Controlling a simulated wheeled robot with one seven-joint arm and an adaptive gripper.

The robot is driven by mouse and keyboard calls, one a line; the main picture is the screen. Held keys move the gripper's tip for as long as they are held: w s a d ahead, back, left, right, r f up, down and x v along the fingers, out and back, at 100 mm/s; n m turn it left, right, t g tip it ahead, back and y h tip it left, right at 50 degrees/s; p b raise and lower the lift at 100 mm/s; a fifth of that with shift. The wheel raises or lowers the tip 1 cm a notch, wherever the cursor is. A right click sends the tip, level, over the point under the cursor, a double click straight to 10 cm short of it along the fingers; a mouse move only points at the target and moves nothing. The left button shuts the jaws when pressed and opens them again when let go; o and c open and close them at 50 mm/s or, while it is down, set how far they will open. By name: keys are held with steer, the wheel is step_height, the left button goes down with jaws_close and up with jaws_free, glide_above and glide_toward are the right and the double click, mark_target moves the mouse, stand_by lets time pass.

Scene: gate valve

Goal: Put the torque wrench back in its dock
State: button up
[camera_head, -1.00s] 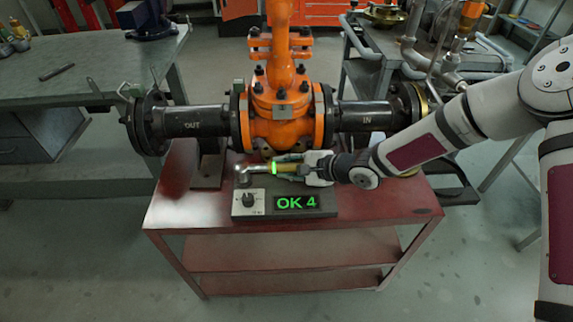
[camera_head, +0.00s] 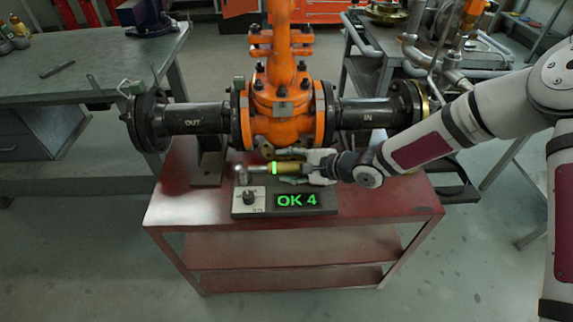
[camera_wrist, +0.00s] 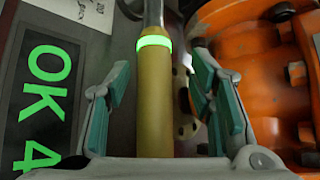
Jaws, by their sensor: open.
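The torque wrench has a yellow handle with a glowing green ring (camera_wrist: 154,100), and its metal head points left in the head view (camera_head: 256,169). It lies along the dock (camera_head: 239,206), a grey box with a knob and a screen reading "OK 4" (camera_head: 297,200). Whether the wrench is fully seated is hard to tell. My gripper (camera_wrist: 165,90) is open, with one teal-padded finger on each side of the handle and a visible gap on both sides. In the head view my gripper (camera_head: 305,170) is over the handle's right end.
The orange gate valve (camera_head: 280,118) with black pipes marked OUT and IN stands just behind the dock. The dock rests on a red cart (camera_head: 190,212), whose front left top is clear. A workbench (camera_head: 85,85) is at left, another cart with pipes (camera_head: 365,70) at right.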

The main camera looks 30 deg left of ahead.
steer(key=v, duration=1.1)
steer(key=shift+d+r, duration=0.1)
steer(key=shift+r, duration=0.1)
steer(key=w+d+r+n+t+h+p, duration=0.2)
steer(key=d+r+h, duration=0.2)
steer(key=d, duration=0.3)
steer(key=w+d+r+n+t+h+p, duration=0.1)
steer(key=w+d+r+t+h, duration=0.2)
steer(key=d, duration=0.4)
steer(key=s+d+r+n+h+p, duration=0.1)
steer(key=s+d+r+h+p, duration=0.3)
steer(key=d+r, duration=0.95)
steer(key=s+d+r+n+h+p, duration=0.15)
steer(key=s+d+r+h, duration=0.25)
steer(key=s+d+r, duration=0.65)
steer(key=s+a+r+n+y+p, duration=0.1)
steer(key=s, duration=0.8)
steer(key=s+a+r+n+g+y+p, duration=0.1)
steer(key=s+r+p, duration=0.1)
steer(key=s, duration=0.7)
steer(key=shift+g+y, duration=0.3)
steer(key=shift+y, duration=0.1)
